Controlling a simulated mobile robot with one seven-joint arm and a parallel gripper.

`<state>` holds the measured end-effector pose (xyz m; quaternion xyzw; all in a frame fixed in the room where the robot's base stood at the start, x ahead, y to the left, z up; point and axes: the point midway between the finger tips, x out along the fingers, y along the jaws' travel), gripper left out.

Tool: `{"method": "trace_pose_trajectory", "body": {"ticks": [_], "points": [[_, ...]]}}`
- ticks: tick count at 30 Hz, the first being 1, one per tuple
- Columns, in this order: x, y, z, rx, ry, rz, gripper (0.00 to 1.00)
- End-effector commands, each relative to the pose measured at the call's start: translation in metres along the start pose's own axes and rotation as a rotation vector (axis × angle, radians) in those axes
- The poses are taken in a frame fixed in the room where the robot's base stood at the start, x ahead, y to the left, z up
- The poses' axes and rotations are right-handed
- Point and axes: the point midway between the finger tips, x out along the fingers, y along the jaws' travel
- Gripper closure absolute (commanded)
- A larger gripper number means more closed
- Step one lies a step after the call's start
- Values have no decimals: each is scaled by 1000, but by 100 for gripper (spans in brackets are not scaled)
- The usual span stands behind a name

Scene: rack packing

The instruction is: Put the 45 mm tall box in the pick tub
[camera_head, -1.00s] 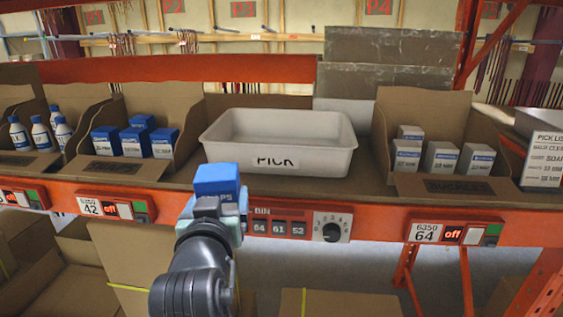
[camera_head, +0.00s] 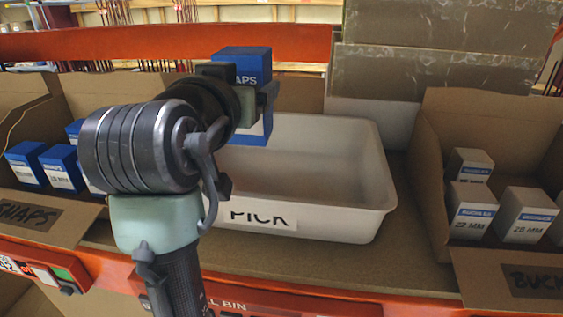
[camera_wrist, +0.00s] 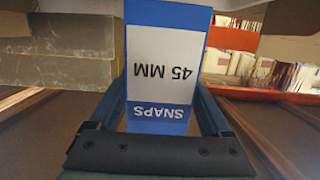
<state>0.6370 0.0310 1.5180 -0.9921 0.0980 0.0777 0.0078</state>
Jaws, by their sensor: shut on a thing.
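A blue and white box (camera_head: 255,68) is held in my gripper (camera_head: 253,96). In the wrist view the box (camera_wrist: 165,58) reads "45 MM" and "SNAPS", upside down in the picture, between the two fingers (camera_wrist: 160,118). The white pick tub (camera_head: 375,195), labelled "PICK", stands on the shelf. In the head view the held box is above the tub's left rear part, and my arm hides the tub's left side. The tub's visible inside is empty.
A cardboard bin (camera_head: 435,180) with several white boxes stands right of the tub. Another bin (camera_head: 90,95) with blue boxes is at the left, partly behind my arm. Grey panels (camera_head: 440,75) rise behind the tub.

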Motion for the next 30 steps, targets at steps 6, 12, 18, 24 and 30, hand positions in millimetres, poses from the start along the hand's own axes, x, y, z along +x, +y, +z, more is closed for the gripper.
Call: {"method": "trace_pose_trajectory", "body": {"ticks": [6, 12, 18, 24, 30], "points": [[3, 0, 17, -3, -2, 0, 95], [7, 0, 46, -1, 1, -1, 95], [9, 0, 61, -1, 1, 0, 95], [13, 0, 88, -1, -1, 0, 95], [15, 0, 98, 1, 5, -1, 95]]}}
